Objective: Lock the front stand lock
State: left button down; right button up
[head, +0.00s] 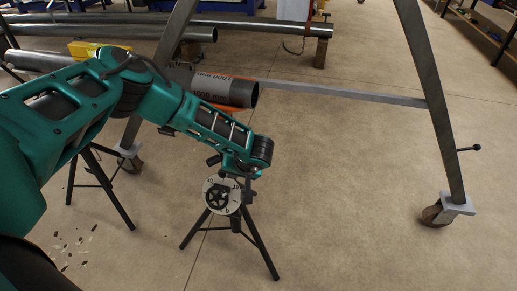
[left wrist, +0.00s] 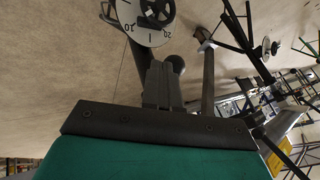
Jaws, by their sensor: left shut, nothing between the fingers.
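The front pipe stand is a black tripod (head: 236,225) with a round white dial (head: 222,196) that has numbers and a black handwheel. The dial also shows at the top of the left wrist view (left wrist: 150,15). My left gripper (left wrist: 160,66) is shut and empty, its fingers pointing toward the dial. A dark round knob (left wrist: 176,63) is close beside the fingertips; I cannot tell whether they touch, or whether it is the lock. In the head view the left gripper is at the stand's top, largely hidden by my wrist. My right gripper is not in view.
A grey pipe with orange marks (head: 230,91) lies behind my left forearm. A second black stand (head: 100,185) is at left. A grey A-frame on casters (head: 440,140) spans the back and right. The floor at front right is clear.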

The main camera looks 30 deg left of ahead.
pick_arm(q)
jog(key=a, duration=0.1)
jog(key=s+a+p, duration=0.1)
jog(key=a, duration=0.1)
jog(key=shift+s, duration=0.15)
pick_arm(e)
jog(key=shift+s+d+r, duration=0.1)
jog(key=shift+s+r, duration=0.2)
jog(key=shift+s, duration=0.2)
pick_arm(q)
jog(key=shift+a, duration=0.15)
jog(key=d+p+v, duration=0.1)
jog(key=v, duration=0.5)
jog(key=s+d+f+p+v, duration=0.1)
jog(key=p+v, duration=0.1)
jog(key=v, duration=0.4)
jog(key=shift+d, duration=0.3)
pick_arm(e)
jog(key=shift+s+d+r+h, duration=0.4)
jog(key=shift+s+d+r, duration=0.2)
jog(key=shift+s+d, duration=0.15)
pick_arm(q)
jog(key=shift+s, duration=0.1)
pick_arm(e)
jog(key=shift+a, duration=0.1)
